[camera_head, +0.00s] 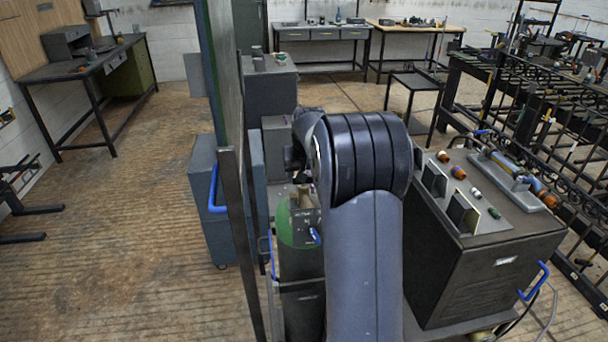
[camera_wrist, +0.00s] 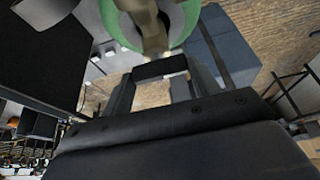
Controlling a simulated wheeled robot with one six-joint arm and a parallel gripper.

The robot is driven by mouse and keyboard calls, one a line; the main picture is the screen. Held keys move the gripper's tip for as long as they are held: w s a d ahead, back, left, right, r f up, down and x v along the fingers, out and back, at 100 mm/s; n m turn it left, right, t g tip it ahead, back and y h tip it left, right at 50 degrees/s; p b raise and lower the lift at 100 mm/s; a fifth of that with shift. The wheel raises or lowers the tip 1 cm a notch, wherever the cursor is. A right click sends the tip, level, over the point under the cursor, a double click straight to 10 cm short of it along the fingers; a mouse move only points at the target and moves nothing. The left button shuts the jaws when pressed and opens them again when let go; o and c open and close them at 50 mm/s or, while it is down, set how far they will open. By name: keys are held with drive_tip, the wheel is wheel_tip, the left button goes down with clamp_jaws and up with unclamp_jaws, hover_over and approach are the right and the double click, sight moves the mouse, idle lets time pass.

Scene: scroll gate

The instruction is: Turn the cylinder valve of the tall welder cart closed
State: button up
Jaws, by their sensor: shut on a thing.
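The gas cylinder has a green shoulder (camera_head: 288,232) and a dark body (camera_head: 302,295), just left of my arm in the head view. In the wrist view its green top (camera_wrist: 187,22) is at the upper middle, with a brass-coloured valve (camera_wrist: 152,38) reaching toward my gripper (camera_wrist: 160,72). The fingers are shut on a dark piece at the valve's end, which looks like the valve handle (camera_wrist: 160,68). How far it is turned cannot be told.
A dark welder box (camera_head: 470,275) with knobs and a blue handle stands right of my arm. A tall upright panel (camera_head: 226,100) stands close left of the cylinder. Grey cabinets (camera_head: 270,88) stand behind. Black metal racks (camera_head: 530,120) fill the right. The floor at left is open.

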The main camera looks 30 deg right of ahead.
drive_tip(key=o, duration=1)
drive_tip(key=b+v, duration=0.1)
drive_tip(key=v, duration=0.9)
drive_tip(key=shift+s+r, duration=0.2)
drive_tip(key=shift+r, duration=0.15)
drive_tip(key=shift+a, duration=0.1)
drive_tip(key=p+x, duration=0.1)
drive_tip(key=x, duration=1)
drive_tip(key=shift+r+n, duration=0.1)
drive_tip(key=shift+n, duration=0.2)
